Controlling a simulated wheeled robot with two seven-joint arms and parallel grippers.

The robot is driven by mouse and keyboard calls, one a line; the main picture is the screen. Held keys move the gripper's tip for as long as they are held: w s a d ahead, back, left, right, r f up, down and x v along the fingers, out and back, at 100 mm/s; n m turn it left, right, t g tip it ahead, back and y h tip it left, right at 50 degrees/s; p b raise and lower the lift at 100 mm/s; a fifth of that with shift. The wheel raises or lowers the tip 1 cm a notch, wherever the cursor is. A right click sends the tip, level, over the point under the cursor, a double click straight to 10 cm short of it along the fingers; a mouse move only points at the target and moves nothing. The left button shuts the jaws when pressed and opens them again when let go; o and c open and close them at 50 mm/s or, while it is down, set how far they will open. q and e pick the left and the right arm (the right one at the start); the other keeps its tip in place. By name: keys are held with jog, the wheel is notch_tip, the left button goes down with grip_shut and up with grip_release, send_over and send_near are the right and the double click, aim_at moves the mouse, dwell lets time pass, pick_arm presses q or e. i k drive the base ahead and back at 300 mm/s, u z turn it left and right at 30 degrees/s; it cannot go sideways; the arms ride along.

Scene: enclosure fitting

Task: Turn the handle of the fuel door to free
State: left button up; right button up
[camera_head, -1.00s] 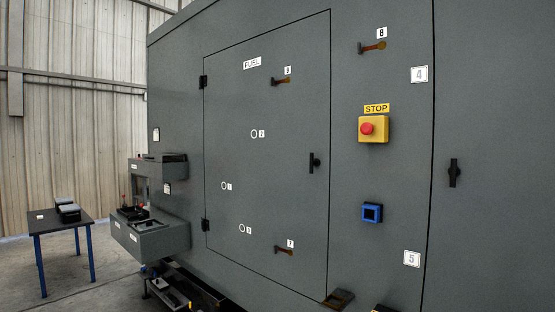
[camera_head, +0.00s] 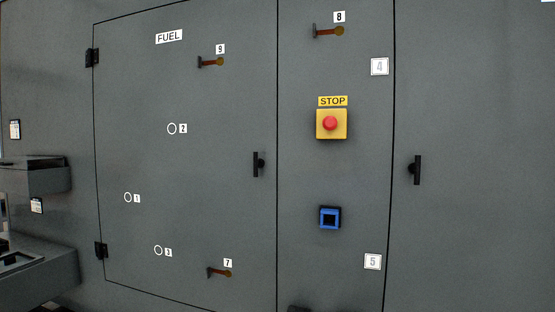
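The fuel door (camera_head: 215,190) is a grey panel on the left of the enclosure, with a white FUEL label (camera_head: 169,37) near its top. It sits flush and looks shut. Its black handle (camera_head: 257,164) is at the door's right edge, with its bar upright. Hinges (camera_head: 92,57) show on the door's left edge. Neither of my grippers is in view, so whether they are open or shut is hidden.
To the right are a yellow STOP box with a red button (camera_head: 330,123), a blue square socket (camera_head: 330,217) and another upright black handle (camera_head: 415,170). Orange-brown latches (camera_head: 211,62) sit at several numbered spots. Grey bins (camera_head: 36,177) jut out at the left.

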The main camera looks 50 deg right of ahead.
aim_at(257, 164)
jog(key=z, duration=0.85)
jog(key=i, duration=0.85)
jog(key=z, duration=0.8)
